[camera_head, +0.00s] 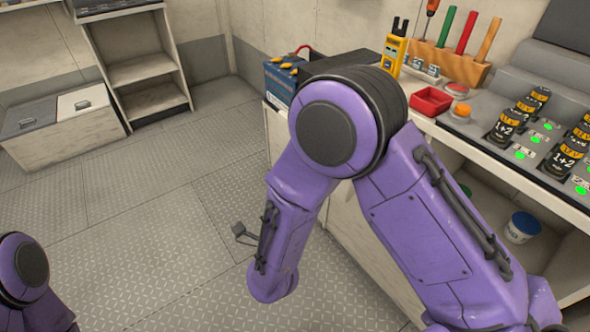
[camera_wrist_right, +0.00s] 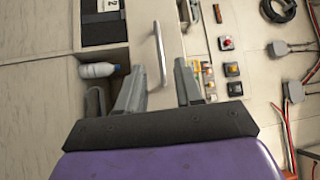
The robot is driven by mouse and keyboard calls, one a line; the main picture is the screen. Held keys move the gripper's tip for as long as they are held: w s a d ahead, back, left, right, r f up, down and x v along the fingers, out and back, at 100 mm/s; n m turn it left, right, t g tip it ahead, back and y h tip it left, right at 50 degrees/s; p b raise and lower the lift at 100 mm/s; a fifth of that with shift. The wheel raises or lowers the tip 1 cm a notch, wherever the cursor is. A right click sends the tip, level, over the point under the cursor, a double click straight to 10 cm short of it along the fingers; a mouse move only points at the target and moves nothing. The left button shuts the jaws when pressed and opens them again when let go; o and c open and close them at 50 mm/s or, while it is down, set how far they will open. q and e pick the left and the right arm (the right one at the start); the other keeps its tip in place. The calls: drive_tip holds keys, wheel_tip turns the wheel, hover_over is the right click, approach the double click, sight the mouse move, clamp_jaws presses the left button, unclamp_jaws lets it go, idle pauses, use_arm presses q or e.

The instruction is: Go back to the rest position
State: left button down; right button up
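My right gripper (camera_wrist_right: 159,70) shows in the right wrist view with its two grey fingers apart and nothing held between them. A pale drawer or door front with a metal bar handle (camera_wrist_right: 160,52) shows beyond the fingers; I cannot tell how far away it is. In the head view my right arm (camera_head: 420,215) is bent, with its elbow high in front of the workbench and its forearm hanging down. Its gripper is mostly hidden there. Only a link of my left arm (camera_head: 30,280) shows at the lower left; the left gripper is out of view.
The workbench (camera_head: 515,178) carries a battery (camera_head: 279,80), a yellow meter (camera_head: 394,56), a red tray (camera_head: 431,101), a tool rack (camera_head: 450,64) and a switch panel (camera_head: 535,135). A blue-and-white tub (camera_head: 522,228) stands underneath. The floor (camera_head: 130,220) at left is clear.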

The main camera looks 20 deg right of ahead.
drive_tip(key=v, duration=0.3)
drive_tip(key=shift+s, duration=0.1)
drive_tip(key=s+d+f+n+g+y+p, duration=0.1)
drive_tip(key=d+f+n+g+y+p, duration=0.2)
drive_tip(key=f+n, duration=0.35)
drive_tip(key=s+f+n+g+y+p, duration=0.2)
drive_tip(key=f+n+y, duration=0.35)
drive_tip(key=n, duration=0.25)
drive_tip(key=s+d+f+g+p, duration=0.2)
drive_tip(key=s+d, duration=0.1)
drive_tip(key=s, duration=0.3)
drive_tip(key=s+d+f+n+g+h+p, duration=0.1)
drive_tip(key=s+d+f+g, duration=0.1)
drive_tip(key=s, duration=0.5)
drive_tip(key=s+d+f+n+g+p, duration=0.1)
drive_tip(key=s+d+f+g+p, duration=0.1)
drive_tip(key=s+d+g, duration=0.2)
drive_tip(key=s+d, duration=0.2)
drive_tip(key=s, duration=0.1)
drive_tip(key=shift+d+f+p, duration=0.2)
drive_tip(key=shift+f+p, duration=0.05)
drive_tip(key=shift+p, duration=0.05)
